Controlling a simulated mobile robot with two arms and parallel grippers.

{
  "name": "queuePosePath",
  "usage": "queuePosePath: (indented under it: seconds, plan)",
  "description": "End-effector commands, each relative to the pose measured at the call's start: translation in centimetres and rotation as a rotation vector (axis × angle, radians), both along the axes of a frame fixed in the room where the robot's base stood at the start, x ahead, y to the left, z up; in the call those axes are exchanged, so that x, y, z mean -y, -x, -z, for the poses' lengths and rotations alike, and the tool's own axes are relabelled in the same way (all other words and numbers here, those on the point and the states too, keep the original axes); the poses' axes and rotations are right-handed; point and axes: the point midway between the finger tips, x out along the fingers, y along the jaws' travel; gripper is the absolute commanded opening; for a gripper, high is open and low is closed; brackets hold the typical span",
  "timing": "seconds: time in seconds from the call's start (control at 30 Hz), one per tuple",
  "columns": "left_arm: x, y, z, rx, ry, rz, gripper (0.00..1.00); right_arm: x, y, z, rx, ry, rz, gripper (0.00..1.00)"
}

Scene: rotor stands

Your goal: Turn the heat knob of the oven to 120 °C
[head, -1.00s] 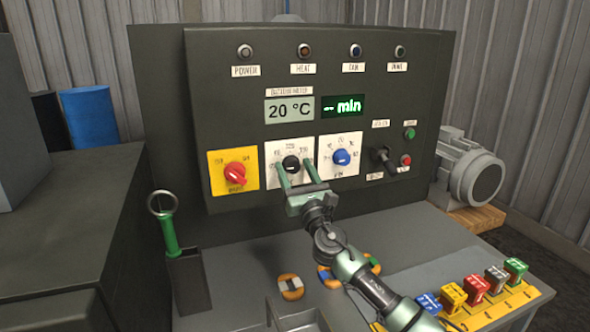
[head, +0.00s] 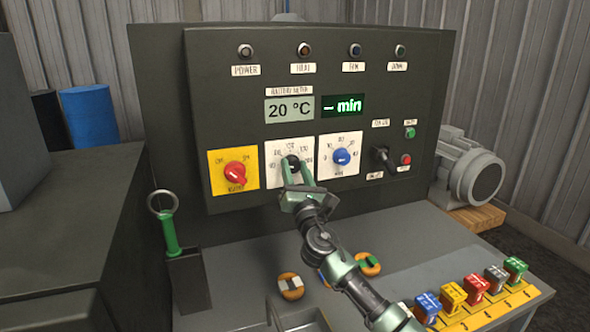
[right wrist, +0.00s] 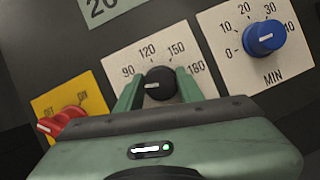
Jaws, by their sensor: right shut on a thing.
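The heat knob (head: 291,160) is black and sits on a white dial plate (head: 272,180) in the oven's front panel. In the right wrist view the knob (right wrist: 160,82) has a white mark pointing left, just below the 90 label; 120 stands above it. My right gripper (head: 297,170) is shut on the knob, one green finger on each side. The display (head: 289,110) reads 20 °C. My left gripper is out of view.
A red switch (head: 235,174) on a yellow plate is left of the dial, and a blue minute knob (head: 341,157) is close on the right. A black lever (head: 384,158) stands farther right. Coloured blocks (head: 475,287) stand on the bench below.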

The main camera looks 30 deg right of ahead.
Motion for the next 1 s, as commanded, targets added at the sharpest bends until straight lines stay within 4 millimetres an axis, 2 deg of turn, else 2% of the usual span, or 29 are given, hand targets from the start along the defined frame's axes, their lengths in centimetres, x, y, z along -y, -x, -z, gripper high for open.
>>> queuePosePath:
  seconds: [0.47, 1.0]
  plan:
    - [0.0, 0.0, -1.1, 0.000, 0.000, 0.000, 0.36, -0.2, 0.0, -0.1, 0.106, -0.446, -0.001, 0.00]
    - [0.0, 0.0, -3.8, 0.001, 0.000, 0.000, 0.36, -0.2, -0.1, -0.3, 0.222, -0.937, 0.001, 0.00]
